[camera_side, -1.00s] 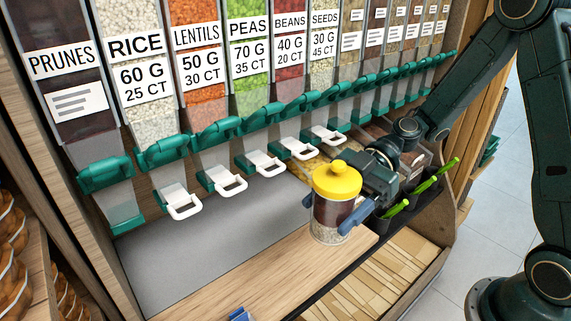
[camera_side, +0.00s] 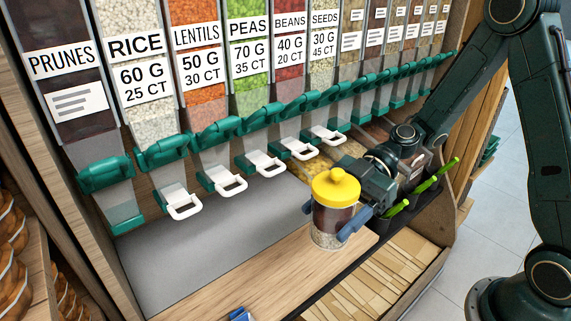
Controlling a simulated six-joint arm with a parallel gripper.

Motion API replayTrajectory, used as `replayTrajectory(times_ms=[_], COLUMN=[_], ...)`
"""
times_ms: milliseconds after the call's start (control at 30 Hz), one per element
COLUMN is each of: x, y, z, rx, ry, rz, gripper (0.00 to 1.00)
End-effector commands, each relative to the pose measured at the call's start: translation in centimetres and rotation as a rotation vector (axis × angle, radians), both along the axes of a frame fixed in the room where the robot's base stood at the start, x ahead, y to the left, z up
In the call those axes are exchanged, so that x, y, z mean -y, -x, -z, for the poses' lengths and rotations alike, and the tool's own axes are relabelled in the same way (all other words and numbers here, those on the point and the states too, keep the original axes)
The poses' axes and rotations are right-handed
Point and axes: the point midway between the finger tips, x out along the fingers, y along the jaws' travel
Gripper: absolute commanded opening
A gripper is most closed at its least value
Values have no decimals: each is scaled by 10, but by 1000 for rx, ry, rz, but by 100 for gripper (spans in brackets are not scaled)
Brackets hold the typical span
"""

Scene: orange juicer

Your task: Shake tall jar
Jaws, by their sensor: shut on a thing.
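The tall jar (camera_side: 331,218) is clear, with a yellow knobbed lid (camera_side: 336,187) on it. Dark contents show in its upper part and pale grains at the bottom. It is near upright at the front right of the wooden counter. My gripper (camera_side: 331,217) is shut on the jar, with one blue finger on each side of its body. The jar's base is at or just above the counter; I cannot tell whether it touches.
Dispensers with teal fittings and white pull handles (camera_side: 268,165) line the back. Black bins with green-handled scoops (camera_side: 430,184) stand right of the jar. A blue object (camera_side: 240,315) lies at the front edge. The grey mat (camera_side: 190,245) is clear.

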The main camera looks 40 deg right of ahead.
Motion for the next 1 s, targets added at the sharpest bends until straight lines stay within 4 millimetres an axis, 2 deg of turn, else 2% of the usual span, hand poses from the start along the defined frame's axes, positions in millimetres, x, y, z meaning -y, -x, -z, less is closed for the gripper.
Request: replayTrajectory(times_ms=[33, 100, 233, 600, 667, 800, 1000], x=[0, 0, 0, 0, 0, 0, 0], y=[0, 0, 0, 0, 0, 0, -1], z=[-9, -16, -13, 42, 46, 43, 13], rx=[7, 4, -2, -6, -3, 3, 7], ry=[0, 0, -2, -3, -2, -1, 0], rz=[-1, 0, 0, 0, -1, -1, -1], gripper=[36, 36, 36, 36, 36, 36, 36])
